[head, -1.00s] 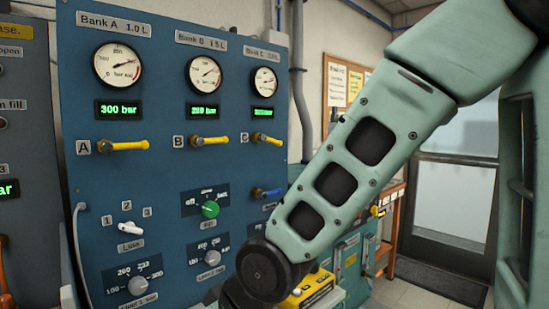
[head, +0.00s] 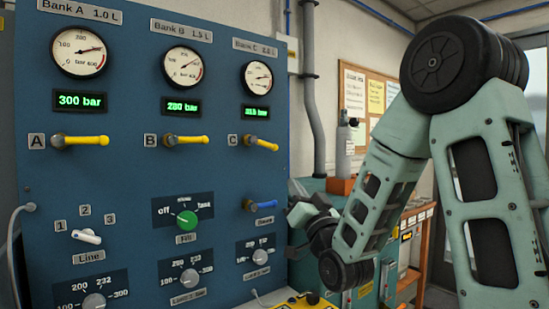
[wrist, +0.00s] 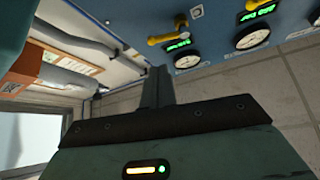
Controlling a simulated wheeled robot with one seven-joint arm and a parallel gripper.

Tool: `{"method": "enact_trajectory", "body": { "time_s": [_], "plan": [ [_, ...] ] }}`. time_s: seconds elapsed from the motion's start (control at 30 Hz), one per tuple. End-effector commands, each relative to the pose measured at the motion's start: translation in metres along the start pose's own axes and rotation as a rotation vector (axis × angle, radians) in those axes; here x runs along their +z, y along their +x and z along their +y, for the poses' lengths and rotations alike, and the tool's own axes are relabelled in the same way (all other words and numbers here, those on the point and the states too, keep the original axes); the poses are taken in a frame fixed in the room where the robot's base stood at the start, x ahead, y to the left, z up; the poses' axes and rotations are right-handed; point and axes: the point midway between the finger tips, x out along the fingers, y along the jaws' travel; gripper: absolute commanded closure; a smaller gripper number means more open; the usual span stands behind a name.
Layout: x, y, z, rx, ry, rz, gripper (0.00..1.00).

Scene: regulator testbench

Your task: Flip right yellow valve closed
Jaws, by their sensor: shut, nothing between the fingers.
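The right yellow valve (head: 261,142), marked C, sits on the blue panel under the third gauge. Its handle points sideways to the right. It also shows, turned over, in the wrist view (wrist: 167,38), near the top. My gripper (head: 297,213) is small in the head view, to the right of and below the valve, by the panel's right edge and apart from the handle. In the wrist view its shut fingers (wrist: 157,88) hold nothing, and the valve lies beyond them.
Yellow valves A (head: 82,140) and B (head: 188,140) sit to the left, handles also sideways. A blue valve (head: 262,205) is below valve C, close to my gripper. A green knob (head: 186,221) is left of it. A grey cylinder (head: 345,150) stands behind my arm.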

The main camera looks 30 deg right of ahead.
Motion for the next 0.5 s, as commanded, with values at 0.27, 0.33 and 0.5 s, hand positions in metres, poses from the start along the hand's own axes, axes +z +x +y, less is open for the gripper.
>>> {"method": "enact_trajectory", "body": {
  "time_s": [0.27,0.33,0.5],
  "plan": [
    [-0.005,0.020,-0.002,0.001,0.003,-0.004,1.00],
    [-0.005,0.026,-0.002,0.001,0.002,-0.004,1.00],
    [-0.004,0.055,-0.002,0.000,0.001,0.002,1.00]
  ]
}}
